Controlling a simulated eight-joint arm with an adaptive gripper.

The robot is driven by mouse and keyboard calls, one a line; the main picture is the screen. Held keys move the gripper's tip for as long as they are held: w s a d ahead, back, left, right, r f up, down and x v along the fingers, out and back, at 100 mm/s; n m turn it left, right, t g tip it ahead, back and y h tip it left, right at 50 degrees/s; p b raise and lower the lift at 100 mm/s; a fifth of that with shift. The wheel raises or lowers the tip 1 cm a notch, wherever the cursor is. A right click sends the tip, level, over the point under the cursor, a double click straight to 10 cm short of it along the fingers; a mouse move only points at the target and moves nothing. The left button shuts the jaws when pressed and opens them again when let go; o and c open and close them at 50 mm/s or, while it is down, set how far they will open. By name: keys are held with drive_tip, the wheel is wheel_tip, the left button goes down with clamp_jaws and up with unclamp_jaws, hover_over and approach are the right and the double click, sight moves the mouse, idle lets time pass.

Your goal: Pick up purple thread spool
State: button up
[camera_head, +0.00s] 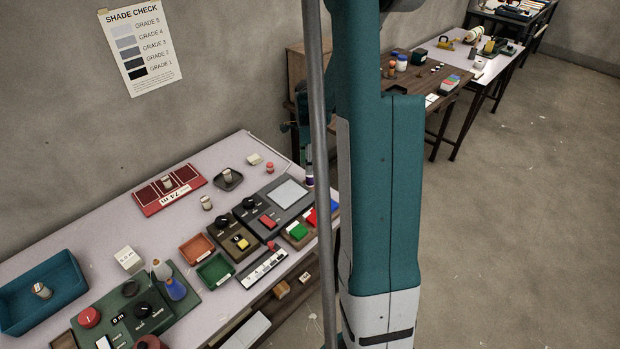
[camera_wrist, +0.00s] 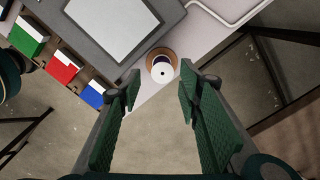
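The purple thread spool (camera_head: 309,181) stands at the right edge of the table in the head view, partly hidden by my own arm and a grey pole. In the wrist view the spool (camera_wrist: 162,70) is seen from above, with a white round top, a dark band and a tan rim. My gripper (camera_wrist: 159,88) is open and empty. Its green fingers are spread apart, and the spool shows just beyond and between the fingertips.
The scale with a pale plate (camera_wrist: 108,27) and the green (camera_wrist: 30,33), red (camera_wrist: 62,66) and blue (camera_wrist: 93,94) blocks are left of the spool. The table edge runs close by, with open floor beyond. Boxes, trays and small spools crowd the light table (camera_head: 222,163).

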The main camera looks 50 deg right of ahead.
sight(310, 178)
drive_tip(key=shift+s+d+f, duration=0.1)
drive_tip(key=shift+d+f, duration=0.2)
drive_tip(key=shift+d, duration=0.05)
drive_tip(key=shift+f, duration=1.3)
drive_tip(key=shift+f+b, duration=0.85)
drive_tip(key=shift+f, duration=1.8)
drive_tip(key=c, duration=0.6)
